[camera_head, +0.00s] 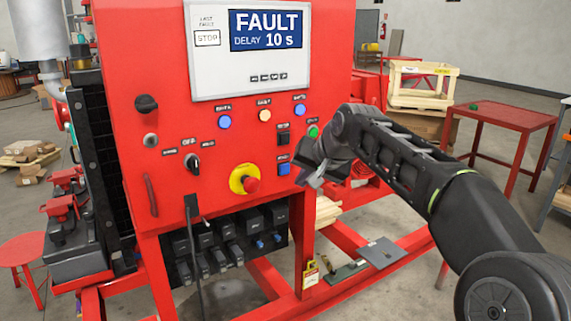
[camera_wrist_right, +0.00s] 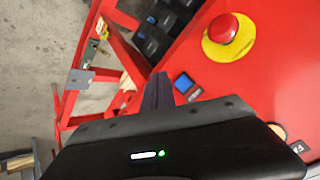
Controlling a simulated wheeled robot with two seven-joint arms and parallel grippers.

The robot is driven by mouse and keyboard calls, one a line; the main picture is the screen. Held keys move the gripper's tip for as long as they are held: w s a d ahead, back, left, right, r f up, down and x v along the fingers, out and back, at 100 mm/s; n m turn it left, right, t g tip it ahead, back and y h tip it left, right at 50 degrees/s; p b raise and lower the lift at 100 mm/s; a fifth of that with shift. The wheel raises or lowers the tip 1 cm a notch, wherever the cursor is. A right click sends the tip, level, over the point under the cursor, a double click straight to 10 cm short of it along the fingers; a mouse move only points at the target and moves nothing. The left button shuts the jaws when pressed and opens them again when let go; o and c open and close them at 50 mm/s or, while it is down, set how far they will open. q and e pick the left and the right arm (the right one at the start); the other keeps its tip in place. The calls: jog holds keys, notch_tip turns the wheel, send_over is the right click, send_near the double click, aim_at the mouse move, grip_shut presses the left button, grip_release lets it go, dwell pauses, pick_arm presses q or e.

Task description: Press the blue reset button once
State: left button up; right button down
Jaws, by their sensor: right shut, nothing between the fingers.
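The square blue button (camera_head: 284,169) is on the front of the red control panel (camera_head: 130,60), low on its right side, below a black switch (camera_head: 283,138). It also shows in the right wrist view (camera_wrist_right: 184,83), just to the right of the fingers. My right gripper (camera_head: 312,178) is shut and empty, beside the panel's right edge and to the right of the blue button in the head view. In the right wrist view its fingers (camera_wrist_right: 158,90) look close to the button, but I cannot tell the gap. My left gripper is not in view.
A red emergency stop (camera_head: 251,185) on a yellow ring is left of the button. The display (camera_head: 248,45) reads FAULT, DELAY 10 s. Round blue lamps (camera_head: 224,122) and a green one (camera_head: 313,131) are higher up. A red table (camera_head: 500,115) stands at right.

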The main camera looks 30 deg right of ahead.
aim_at(285, 169)
jog(key=shift+w+p, duration=0.9)
jog(key=shift+w, duration=0.8)
dwell(0.7)
jog(key=shift+w+p, duration=0.3)
jog(key=shift+w, duration=0.1)
